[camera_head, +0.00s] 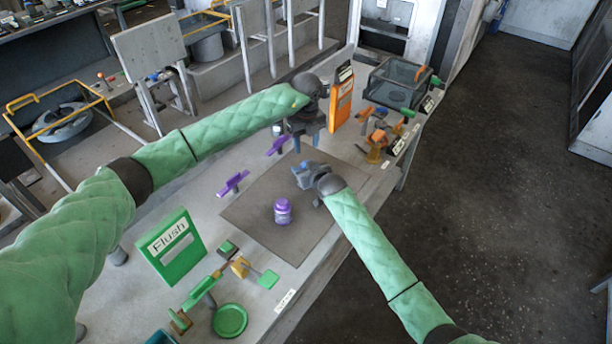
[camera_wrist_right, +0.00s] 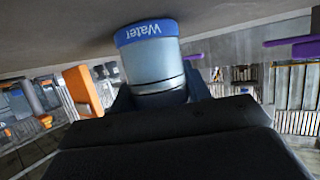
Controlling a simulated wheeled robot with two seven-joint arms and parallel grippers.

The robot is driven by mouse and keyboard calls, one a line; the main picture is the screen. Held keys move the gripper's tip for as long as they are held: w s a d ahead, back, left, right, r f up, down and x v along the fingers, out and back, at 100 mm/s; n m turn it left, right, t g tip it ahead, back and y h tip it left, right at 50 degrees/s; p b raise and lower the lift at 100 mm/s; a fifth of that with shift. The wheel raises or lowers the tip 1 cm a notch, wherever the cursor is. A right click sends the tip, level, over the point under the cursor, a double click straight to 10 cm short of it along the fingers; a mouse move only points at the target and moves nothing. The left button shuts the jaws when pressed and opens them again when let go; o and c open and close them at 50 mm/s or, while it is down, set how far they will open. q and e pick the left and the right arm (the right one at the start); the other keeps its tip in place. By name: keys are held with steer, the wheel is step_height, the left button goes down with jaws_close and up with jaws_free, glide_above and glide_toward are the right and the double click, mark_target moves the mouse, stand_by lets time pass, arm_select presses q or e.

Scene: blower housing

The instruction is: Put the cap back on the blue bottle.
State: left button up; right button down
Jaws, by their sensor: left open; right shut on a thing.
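The blue bottle (camera_wrist_right: 154,66) is in my right gripper, its pale grey-blue body between the fingers. A bright blue band (camera_wrist_right: 147,32) marked "Water" circles the end away from the gripper in the right wrist view. In the head view only a small blue patch (camera_head: 304,167) shows at my right gripper (camera_head: 303,172), which is over the mat. The bottle's other end is hidden by the gripper. My left gripper (camera_head: 307,138) is open, just behind the right one. I cannot make out a separate blue cap. A purple bottle (camera_head: 282,212) stands upright on the mat, in front of the right gripper.
The dark mat (camera_head: 247,210) lies on the grey table. Purple-handled pieces (camera_head: 233,182) are at its left. A green "Flush" sign (camera_head: 171,247) and green dish (camera_head: 230,320) stand at front left. An orange panel (camera_head: 341,103), orange clamps (camera_head: 378,140) and a mesh basket (camera_head: 397,84) are behind.

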arm_select(q)
steer(key=shift+r+n, duration=0.4)
steer(key=shift+f, duration=0.15)
steer(key=shift+f, duration=3.85)
steer(key=c, duration=1)
steer(key=shift+m, duration=1.7)
